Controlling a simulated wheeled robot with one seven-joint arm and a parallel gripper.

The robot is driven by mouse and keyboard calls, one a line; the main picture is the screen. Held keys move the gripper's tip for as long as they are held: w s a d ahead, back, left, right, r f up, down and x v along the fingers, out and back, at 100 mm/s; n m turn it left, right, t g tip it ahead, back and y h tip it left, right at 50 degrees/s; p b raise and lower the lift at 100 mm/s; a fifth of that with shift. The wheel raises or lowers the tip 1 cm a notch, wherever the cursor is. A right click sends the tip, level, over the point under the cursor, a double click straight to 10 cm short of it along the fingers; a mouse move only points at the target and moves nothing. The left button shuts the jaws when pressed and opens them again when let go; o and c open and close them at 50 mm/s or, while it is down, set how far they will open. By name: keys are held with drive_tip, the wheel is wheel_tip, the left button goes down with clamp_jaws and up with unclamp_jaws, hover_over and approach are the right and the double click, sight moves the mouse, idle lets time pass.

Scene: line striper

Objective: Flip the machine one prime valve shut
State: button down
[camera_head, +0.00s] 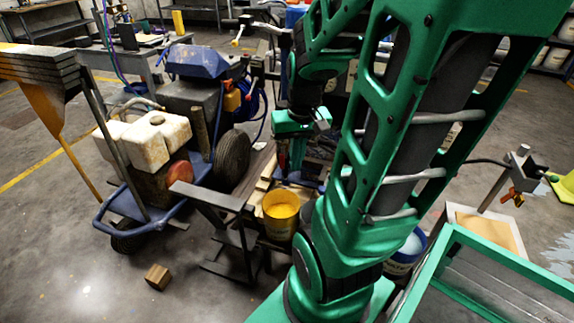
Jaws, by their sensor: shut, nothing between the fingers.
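A line striper (195,98) with a blue engine cover stands on wheels at the left. An orange-yellow part (232,101) and blue hose are on its right side. I cannot make out which part is the prime valve, or which machine is machine one. My gripper (291,163) points down right of the striper's black wheel (232,160), behind my green arm. It is shut and empty. It looks apart from the striper, but its fingertips are small and partly lost against dark clutter behind.
A yellow bucket (281,214) stands below my gripper, by a dark metal step frame (225,225). A wooden block (157,277) lies on the floor. At the right, a post carries a red-orange valve-like fitting (514,196). Floor at lower left is mostly clear.

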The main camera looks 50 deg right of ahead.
sight(282, 158)
drive_tip(key=w+d+f+m+t, duration=0.1)
drive_tip(key=w+d+f+t, duration=0.1)
drive_tip(key=d+f, duration=0.3)
drive_tip(key=w+d+f+m+t+h, duration=0.1)
drive_tip(key=w+d+f+m+t, duration=0.1)
drive_tip(key=w+d+f, duration=0.2)
drive_tip(key=w+d+f+m+t, duration=0.2)
drive_tip(key=w+d+f, duration=0.2)
drive_tip(key=d+f, duration=0.3)
drive_tip(key=d, duration=0.4)
drive_tip(key=shift+d+f, duration=0.2)
drive_tip(key=shift+w, duration=0.15)
drive_tip(key=w+f, duration=0.8)
drive_tip(key=w, duration=0.1)
drive_tip(key=shift+w, duration=0.2)
drive_tip(key=shift+d, duration=0.1)
